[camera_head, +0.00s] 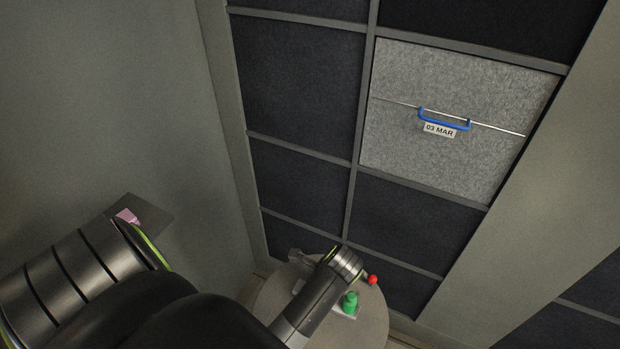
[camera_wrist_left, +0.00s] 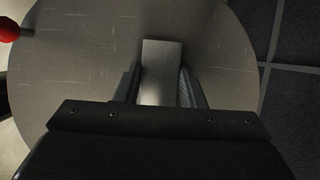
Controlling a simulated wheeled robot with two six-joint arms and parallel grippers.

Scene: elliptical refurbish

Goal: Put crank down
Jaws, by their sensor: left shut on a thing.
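My left gripper (camera_wrist_left: 160,90) is shut on a plain pale grey metal bar in the left wrist view, which I take to be the crank (camera_wrist_left: 161,62). The bar lies between the two fingers and extends beyond their tips, over the round grey table. I cannot tell whether it touches the tabletop. My right gripper is not in view.
The round table (camera_head: 268,312) also carries a green piece (camera_head: 350,303) on a pale base. A red ball (camera_head: 372,280) on a short rod is near its right edge. A dark panelled wall with a grey drawer front (camera_head: 440,80), labelled 03 MAR, stands behind.

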